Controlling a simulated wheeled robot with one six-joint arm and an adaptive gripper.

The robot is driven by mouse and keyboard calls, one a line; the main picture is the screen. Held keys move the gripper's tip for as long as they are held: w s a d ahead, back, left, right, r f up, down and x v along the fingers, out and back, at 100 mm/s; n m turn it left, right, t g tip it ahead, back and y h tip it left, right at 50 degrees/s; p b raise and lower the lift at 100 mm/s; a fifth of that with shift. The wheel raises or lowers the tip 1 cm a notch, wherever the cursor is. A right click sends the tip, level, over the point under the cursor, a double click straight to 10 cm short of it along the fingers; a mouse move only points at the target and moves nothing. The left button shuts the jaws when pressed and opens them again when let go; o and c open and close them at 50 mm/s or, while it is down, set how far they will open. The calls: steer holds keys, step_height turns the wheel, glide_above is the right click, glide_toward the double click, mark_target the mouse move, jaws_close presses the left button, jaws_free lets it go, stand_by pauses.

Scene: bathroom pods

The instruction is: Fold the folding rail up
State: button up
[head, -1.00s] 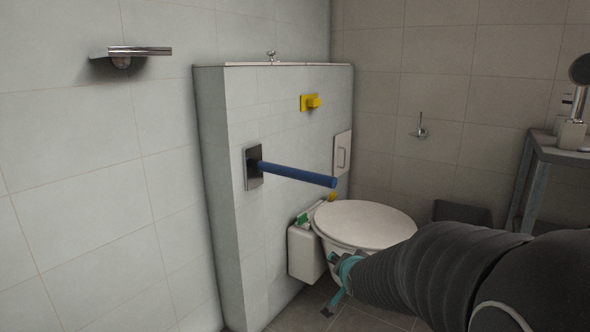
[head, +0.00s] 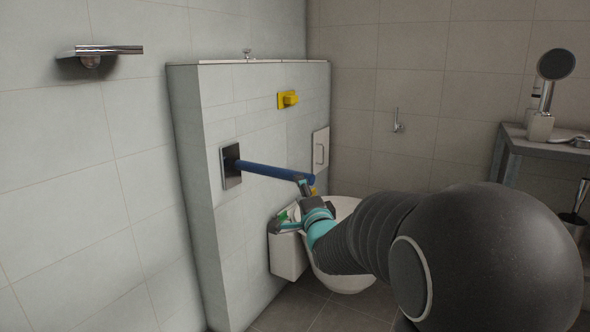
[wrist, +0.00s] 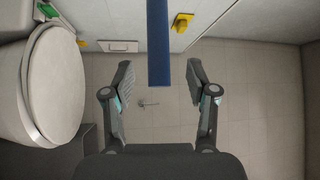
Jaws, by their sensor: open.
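The folding rail (head: 268,171) is a blue bar on a dark wall plate (head: 231,165). It sticks out level from the boxed wall, in the folded-down position. In the wrist view the rail (wrist: 158,45) comes in from the top, and its free end lies between the spread fingers. My gripper (head: 288,204) is open at the rail's free end, with one finger by the tip and the other lower. In the wrist view my gripper (wrist: 160,90) shows a gap between each finger and the rail.
The toilet (head: 345,215) stands below and beside my gripper, partly hidden by my arm. A yellow fixture (head: 287,99) and a white panel (head: 320,150) are on the boxed wall. A grey shelf table (head: 510,140) with a mirror (head: 556,64) stands at right.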

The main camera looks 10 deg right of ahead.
mark_target(293, 174)
steer(key=w, duration=0.3)
steer(key=w+r, duration=0.1)
steer(key=w, duration=0.5)
steer(key=shift+r, duration=0.15)
jaws_close()
